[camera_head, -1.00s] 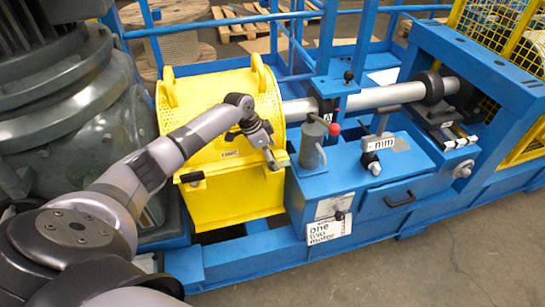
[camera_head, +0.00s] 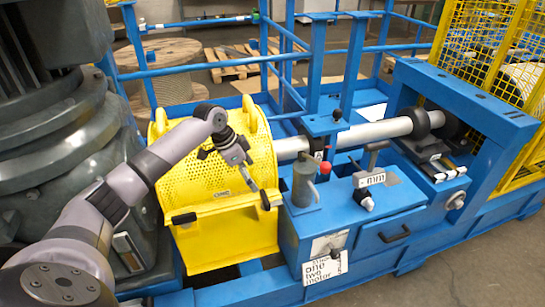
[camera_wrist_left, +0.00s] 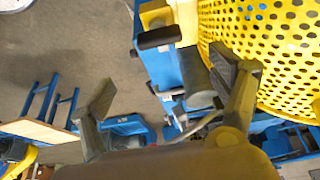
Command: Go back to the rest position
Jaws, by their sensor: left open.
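My left arm reaches in from the left in the head view. My left gripper (camera_head: 250,176) is in front of the yellow perforated cover (camera_head: 190,178), near its right side. In the left wrist view, the fingers of my left gripper (camera_wrist_left: 168,80) are spread apart with nothing between them. The yellow cover (camera_wrist_left: 280,40) fills the upper right there, and a black handle (camera_wrist_left: 158,38) lies beyond the fingers. Whether any finger touches the cover cannot be told. My right gripper is in neither view.
A blue machine frame (camera_head: 455,95) carries a grey shaft (camera_head: 375,131) right of the cover. A blue box with a drawer (camera_head: 393,232) stands below it. A large dark grey machine (camera_head: 60,130) is close on the left. Floor (camera_head: 475,270) is clear at lower right.

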